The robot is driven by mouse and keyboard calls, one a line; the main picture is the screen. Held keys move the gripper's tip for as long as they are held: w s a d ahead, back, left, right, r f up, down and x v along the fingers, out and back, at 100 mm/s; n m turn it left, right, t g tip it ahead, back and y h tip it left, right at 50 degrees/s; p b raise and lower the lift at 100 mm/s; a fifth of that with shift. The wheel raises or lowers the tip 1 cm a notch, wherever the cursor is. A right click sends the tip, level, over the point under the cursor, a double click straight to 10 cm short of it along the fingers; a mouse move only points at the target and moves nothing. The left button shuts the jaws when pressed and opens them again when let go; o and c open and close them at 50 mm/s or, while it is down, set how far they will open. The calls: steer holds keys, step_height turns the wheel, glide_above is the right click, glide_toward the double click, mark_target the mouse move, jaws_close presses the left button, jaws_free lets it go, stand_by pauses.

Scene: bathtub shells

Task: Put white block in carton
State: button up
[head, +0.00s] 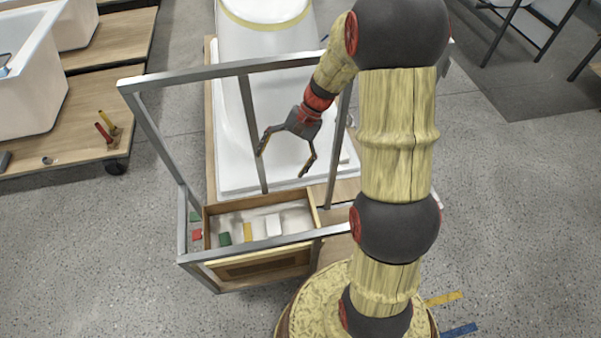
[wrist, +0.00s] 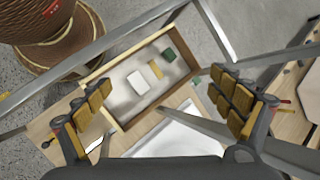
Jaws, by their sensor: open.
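A white block (head: 273,224) lies in an open wooden drawer-like box (head: 316,207), at the right of a yellow block and a green block. In the wrist view the white block (wrist: 138,82) lies inside the box (wrist: 119,120), between my fingers in the picture but well apart from them. My gripper (head: 282,163) is open and empty, raised above the near end of a white tub shell, beyond the box. Both spread fingers show in the wrist view (wrist: 158,78). I cannot make out a carton for certain; my arm hides part of the right side.
A grey metal frame (head: 240,67) has bars around and above the box. The white tub shell (head: 262,50) lies behind it. Small red and green pieces (head: 196,235) are left of the box. Other tubs stand on a wooden platform (head: 85,145) at left.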

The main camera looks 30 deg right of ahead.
steer(key=s+a+r+n+t+h, duration=0.2)
steer(key=s+r+n+t+h, duration=0.1)
steer(key=s+r, duration=0.6)
steer(key=s+a+r+n+t+h, duration=0.2)
steer(key=s+r+n, duration=0.4)
steer(key=s+r, duration=0.4)
steer(key=shift+s+a+r+n+t+h, duration=0.35)
steer(key=shift+r+t+h, duration=0.4)
steer(key=shift+r, duration=0.6)
steer(key=shift+w, duration=0.1)
